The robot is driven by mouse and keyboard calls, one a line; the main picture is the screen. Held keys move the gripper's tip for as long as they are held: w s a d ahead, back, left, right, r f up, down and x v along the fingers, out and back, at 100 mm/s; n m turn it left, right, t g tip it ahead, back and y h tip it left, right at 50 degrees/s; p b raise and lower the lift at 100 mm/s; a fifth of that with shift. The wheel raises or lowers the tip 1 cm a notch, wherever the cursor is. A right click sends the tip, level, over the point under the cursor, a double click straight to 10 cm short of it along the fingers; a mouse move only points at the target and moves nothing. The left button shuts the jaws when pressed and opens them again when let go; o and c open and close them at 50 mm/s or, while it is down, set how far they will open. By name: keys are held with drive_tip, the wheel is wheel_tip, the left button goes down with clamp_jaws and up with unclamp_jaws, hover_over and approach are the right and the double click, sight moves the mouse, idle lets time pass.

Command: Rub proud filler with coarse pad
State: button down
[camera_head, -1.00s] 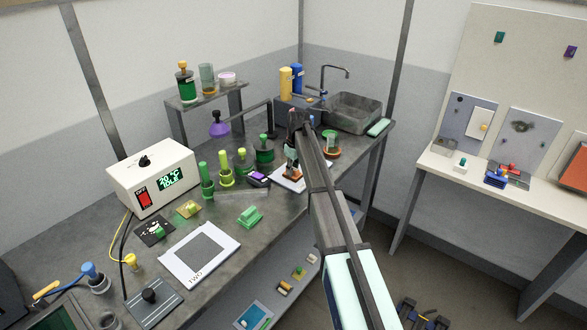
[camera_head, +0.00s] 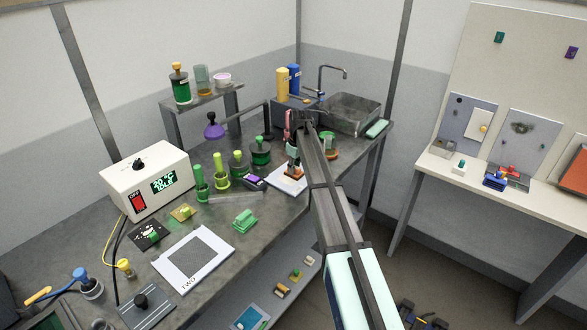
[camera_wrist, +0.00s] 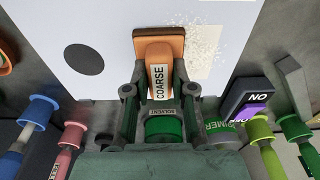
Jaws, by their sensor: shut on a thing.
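The coarse pad is an orange-brown block labelled COARSE (camera_wrist: 158,60) in the wrist view. My gripper (camera_wrist: 160,90) is shut on it, one finger at each side. In the head view my gripper (camera_head: 293,163) is over a white panel (camera_head: 277,184) on the bench. The wrist view shows this panel (camera_wrist: 110,25) with a black disc (camera_wrist: 84,59) left of the pad. A cream patch (camera_wrist: 203,60) lies right of the pad, with pale specks on and around it. The pad covers part of that area. I cannot tell whether it touches the surface.
A SOLVENT jar (camera_wrist: 165,128) and a purple-screened device (camera_wrist: 252,104) are close to my gripper. A white box with a lit display (camera_head: 150,180) and a second white panel (camera_head: 170,262) are at the left. A sink (camera_head: 350,112) is behind. Green-topped tools (camera_head: 221,170) crowd the middle.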

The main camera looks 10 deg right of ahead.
drive_tip(key=shift+w+d, duration=0.25)
drive_tip(key=shift+d, duration=0.05)
drive_tip(key=shift+w+d+r, duration=0.2)
drive_tip(key=shift+d+r, duration=0.05)
wheel_tip(320, 180, up, 4)
drive_tip(key=shift+s+a+f+p, duration=0.15)
drive_tip(key=shift+p, duration=0.55)
drive_tip(key=shift+r+p, duration=0.35)
drive_tip(key=shift+r, duration=0.3)
drive_tip(key=shift+r+p, duration=0.55)
drive_tip(key=shift+r, duration=0.95)
drive_tip(key=shift+b, duration=0.35)
